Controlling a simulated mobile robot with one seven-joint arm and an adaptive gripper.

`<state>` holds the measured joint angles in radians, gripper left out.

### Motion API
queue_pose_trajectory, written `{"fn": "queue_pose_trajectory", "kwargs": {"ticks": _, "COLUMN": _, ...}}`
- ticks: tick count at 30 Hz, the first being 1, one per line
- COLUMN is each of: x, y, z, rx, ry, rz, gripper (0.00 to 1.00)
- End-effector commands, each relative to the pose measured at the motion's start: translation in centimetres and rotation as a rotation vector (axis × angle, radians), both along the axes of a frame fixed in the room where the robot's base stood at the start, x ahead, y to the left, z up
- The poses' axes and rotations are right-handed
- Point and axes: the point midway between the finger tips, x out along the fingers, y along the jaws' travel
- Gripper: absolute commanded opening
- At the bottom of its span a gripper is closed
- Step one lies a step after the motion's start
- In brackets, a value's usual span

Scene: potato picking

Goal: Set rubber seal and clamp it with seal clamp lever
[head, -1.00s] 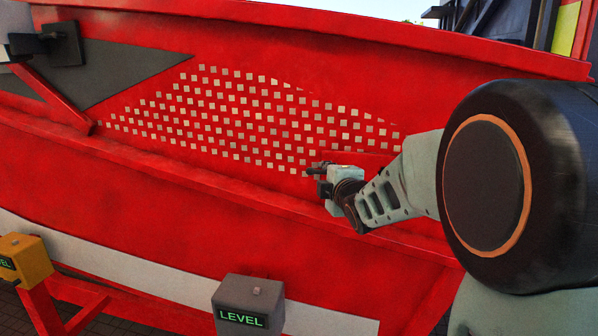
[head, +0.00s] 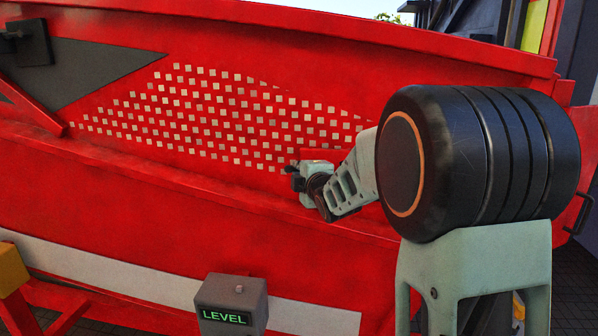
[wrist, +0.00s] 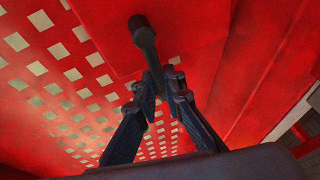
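A dark seal clamp lever (wrist: 148,42) with a rounded knob shows in the upper middle of the wrist view, against a red panel. My gripper (wrist: 158,84) has its fingertips on both sides of the lever's lower end. The fingers look partly open, with a gap between them; contact with the lever cannot be made out. In the head view my gripper (head: 295,178) is small, close to the red machine wall (head: 200,195), just below the right end of the perforated area (head: 225,115). I cannot make out a rubber seal in either view.
A grey box marked LEVEL (head: 232,300) stands in front at the bottom of the head view. A yellow box (head: 10,270) is at the left edge. A red ledge (head: 170,180) runs along the wall below the perforated area. A dark bracket (head: 30,45) is at upper left.

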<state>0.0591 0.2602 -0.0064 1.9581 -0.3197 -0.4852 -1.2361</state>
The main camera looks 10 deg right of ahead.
Motion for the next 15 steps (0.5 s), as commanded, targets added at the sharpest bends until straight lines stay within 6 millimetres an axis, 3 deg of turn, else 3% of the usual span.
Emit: {"fn": "queue_pose_trajectory", "kwargs": {"ticks": 15, "x": 0.01, "y": 0.22, "z": -0.18, "rx": -0.015, "ry": 0.003, "rz": 0.003, "gripper": 0.0}}
